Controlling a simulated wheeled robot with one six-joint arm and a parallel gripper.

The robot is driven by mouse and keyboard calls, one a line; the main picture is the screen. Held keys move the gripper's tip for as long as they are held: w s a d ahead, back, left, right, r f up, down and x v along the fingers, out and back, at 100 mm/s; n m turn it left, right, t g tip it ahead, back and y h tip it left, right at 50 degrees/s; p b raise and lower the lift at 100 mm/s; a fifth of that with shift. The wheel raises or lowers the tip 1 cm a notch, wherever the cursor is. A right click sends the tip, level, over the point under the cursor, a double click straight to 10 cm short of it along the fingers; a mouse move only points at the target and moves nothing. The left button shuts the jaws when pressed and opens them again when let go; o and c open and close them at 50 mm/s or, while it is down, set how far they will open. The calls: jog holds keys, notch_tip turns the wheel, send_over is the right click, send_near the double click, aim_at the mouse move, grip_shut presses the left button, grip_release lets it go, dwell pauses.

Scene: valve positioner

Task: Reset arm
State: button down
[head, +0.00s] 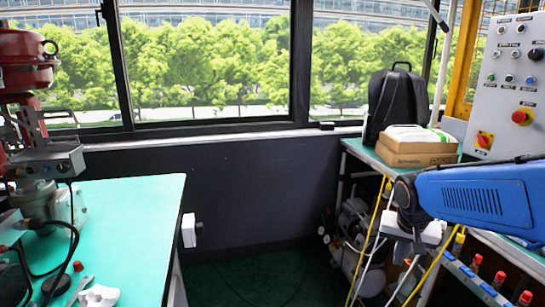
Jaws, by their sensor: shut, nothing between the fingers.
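My arm reaches in from the right edge as a blue link with a dark wrist joint at its left end. My gripper (402,252) hangs below that joint, under a pale body, and is shut and empty. It is small and its fingers are hard to make out against the cluttered background. It is beside the right-hand bench, well apart from the valve. The valve assembly stands at the left edge, with a red actuator (25,62) on top and a grey positioner box (48,160) below. Its left side is cut off by the frame.
A green-topped table (135,225) carries the valve, with small tools and a white object (98,296) at its front. The right bench holds a black backpack (396,100) and a cardboard box (415,150). A control panel (510,85) stands behind my arm.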

jog(key=s+a+n, duration=0.2)
jog(key=s, duration=0.7)
jog(key=s+a+r+n+t+y, duration=0.1)
jog(key=s+a+n, duration=0.2)
jog(key=s, duration=0.6)
jog(key=shift+s+r+y, duration=0.25)
jog(key=shift+s+y, duration=0.05)
jog(key=shift+s, duration=0.1)
